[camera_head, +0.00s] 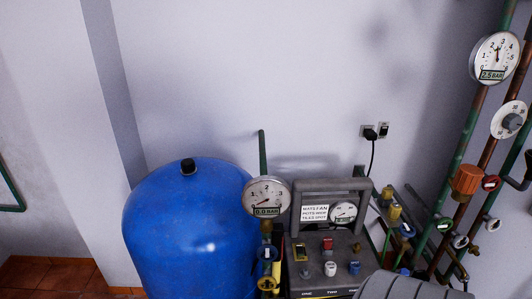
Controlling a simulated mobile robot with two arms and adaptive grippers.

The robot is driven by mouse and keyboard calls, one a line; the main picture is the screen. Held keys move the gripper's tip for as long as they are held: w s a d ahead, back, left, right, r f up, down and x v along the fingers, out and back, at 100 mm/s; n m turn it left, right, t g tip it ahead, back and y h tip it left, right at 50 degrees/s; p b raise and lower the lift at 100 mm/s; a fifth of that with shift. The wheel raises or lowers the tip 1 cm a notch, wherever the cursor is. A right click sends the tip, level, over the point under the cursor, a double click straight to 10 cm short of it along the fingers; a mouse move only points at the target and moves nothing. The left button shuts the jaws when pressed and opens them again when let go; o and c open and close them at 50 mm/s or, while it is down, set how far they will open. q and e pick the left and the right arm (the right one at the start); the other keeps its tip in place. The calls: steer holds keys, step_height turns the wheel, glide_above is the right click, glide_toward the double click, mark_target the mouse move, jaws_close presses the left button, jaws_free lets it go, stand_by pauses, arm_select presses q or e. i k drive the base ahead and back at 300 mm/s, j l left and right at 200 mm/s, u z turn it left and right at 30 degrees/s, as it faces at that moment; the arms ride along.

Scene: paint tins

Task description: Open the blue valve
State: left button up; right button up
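A blue valve handle (267,253) shows on the pipe below the large round gauge (266,197), just right of the blue tank. The gauge's label reads 0.0 BAR. A yellow valve handle (267,284) sits right below the blue one. Another small blue handle (407,230) shows among the pipes further right. I cannot tell from this view whether either blue valve is open or shut.
A big blue tank (185,235) stands left of the valve. A grey control box (331,255) with a handle, switches and coloured knobs stands right of it. Pipes with an orange knob (466,180) and a 2.5 BAR gauge (495,58) rise along the right wall.

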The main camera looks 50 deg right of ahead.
mark_target(267, 250)
steer(key=z, duration=1.6)
